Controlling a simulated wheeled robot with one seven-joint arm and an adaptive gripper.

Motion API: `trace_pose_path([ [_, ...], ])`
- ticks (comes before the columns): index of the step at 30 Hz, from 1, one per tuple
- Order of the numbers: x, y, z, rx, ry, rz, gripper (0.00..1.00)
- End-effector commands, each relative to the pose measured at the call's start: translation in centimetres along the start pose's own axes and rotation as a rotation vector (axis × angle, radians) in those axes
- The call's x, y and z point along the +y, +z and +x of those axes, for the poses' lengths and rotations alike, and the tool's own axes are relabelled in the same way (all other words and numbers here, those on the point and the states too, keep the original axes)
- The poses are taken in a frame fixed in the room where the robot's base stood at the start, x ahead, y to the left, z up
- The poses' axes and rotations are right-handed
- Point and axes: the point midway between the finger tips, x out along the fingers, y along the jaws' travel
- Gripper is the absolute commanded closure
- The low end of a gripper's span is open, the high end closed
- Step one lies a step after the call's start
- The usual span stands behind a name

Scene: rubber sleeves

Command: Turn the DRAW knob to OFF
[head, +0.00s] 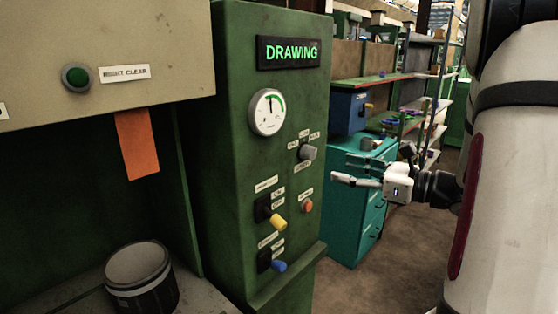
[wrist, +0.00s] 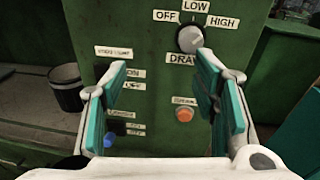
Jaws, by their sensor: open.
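The DRAW knob (head: 307,152) is a round grey knob on the green control panel (head: 230,150). In the wrist view the knob (wrist: 190,38) sits below the labels OFF, LOW and HIGH, with OFF on the left. A pale mark at its top seems to point up towards LOW. My gripper (head: 350,180) is to the right of the panel in the head view. In the wrist view my gripper (wrist: 161,72) has its teal-padded fingers spread wide with nothing between them. The knob is beyond the right finger's tip and apart from it.
The panel also carries a yellow switch (head: 277,222), a blue switch (head: 277,265), an orange button (head: 307,206) and a gauge (head: 268,112). A lit sign (head: 290,53) reads DRAWING. A teal cabinet (head: 345,215) stands behind my gripper. A dark bin (head: 140,280) is at lower left.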

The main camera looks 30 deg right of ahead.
Motion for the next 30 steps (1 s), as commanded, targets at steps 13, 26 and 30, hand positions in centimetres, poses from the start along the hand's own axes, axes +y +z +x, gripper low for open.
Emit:
trace_pose_path([
  [13, -3.8, -0.9, 1.2, -0.055, -0.109, 0.068, 0.46],
  [26, -4.7, -0.5, 9.3, -0.054, -0.109, 0.068, 0.46],
  [30, -4.9, -0.4, 10.9, -0.054, -0.111, 0.067, 0.46],
])
